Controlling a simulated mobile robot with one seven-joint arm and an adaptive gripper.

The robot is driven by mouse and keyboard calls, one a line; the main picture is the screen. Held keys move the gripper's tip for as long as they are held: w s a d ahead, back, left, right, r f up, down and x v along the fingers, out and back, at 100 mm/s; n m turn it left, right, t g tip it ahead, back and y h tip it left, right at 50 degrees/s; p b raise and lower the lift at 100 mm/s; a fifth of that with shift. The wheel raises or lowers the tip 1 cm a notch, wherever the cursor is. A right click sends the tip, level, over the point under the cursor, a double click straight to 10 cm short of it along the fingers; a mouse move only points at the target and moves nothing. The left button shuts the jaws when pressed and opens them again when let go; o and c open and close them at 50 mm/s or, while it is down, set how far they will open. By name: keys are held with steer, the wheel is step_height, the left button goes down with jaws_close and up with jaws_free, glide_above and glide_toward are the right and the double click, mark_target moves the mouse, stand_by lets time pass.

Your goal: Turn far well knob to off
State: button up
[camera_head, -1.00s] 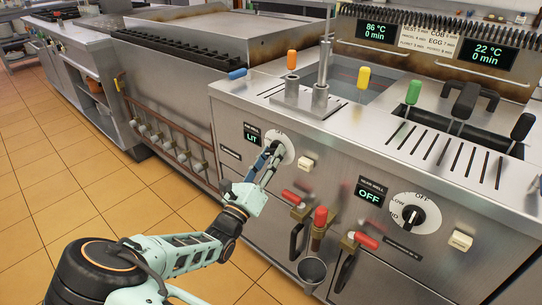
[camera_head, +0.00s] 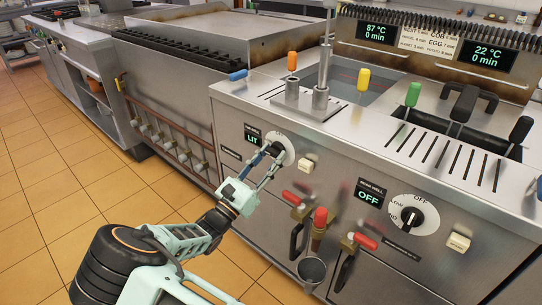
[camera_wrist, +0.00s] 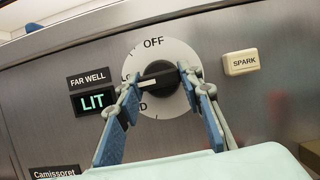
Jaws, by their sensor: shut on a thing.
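The far well knob (camera_wrist: 158,77) is a black bar on a round white dial (camera_wrist: 176,50) on the steel front panel. In the wrist view its bar lies roughly level, with a pale mark toward the left. "OFF" is at the top of the dial. The "FAR WELL" display (camera_wrist: 94,102) reads LIT. My gripper (camera_wrist: 158,84) is shut on the knob, one finger at each end of the bar. In the head view my gripper (camera_head: 271,158) covers part of the dial (camera_head: 287,150); the knob is mostly hidden there.
A "SPARK" button (camera_wrist: 241,62) sits right of the dial. Red-handled valves (camera_head: 296,198) are below. A second knob (camera_head: 412,218) to the right has a display (camera_head: 368,196) reading OFF. The tiled floor (camera_head: 50,210) at left is clear.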

steer(key=m+g+h, duration=0.1)
steer(key=m, duration=0.2)
steer(key=m+g+h, duration=0.1)
steer(key=m, duration=0.3)
steer(key=shift+w+a+g+h, duration=0.1)
steer(key=shift+g+h, duration=0.2)
steer(key=shift+g, duration=0.1)
steer(key=m+g, duration=0.1)
steer(key=m, duration=0.2)
steer(key=m+g+h+b, duration=0.1)
steer(key=m, duration=0.2)
steer(key=shift+a+g, duration=0.1)
steer(key=shift+g, duration=0.3)
steer(key=m+g, duration=0.2)
steer(key=m, duration=0.3)
steer(key=shift+w+r+b, duration=0.1)
steer(key=shift+b, duration=0.25)
steer(key=shift+a+r+m+g+y, duration=0.1)
steer(key=shift+m+g+y, duration=0.3)
steer(key=shift+m, duration=0.85)
steer(key=shift+r+m+g+y, duration=0.1)
steer(key=shift+m+g+y, duration=0.25)
steer(key=shift+m, duration=0.9)
steer(key=o, duration=1.2)
steer(key=shift+c, duration=0.2)
steer(key=v, duration=1.2)
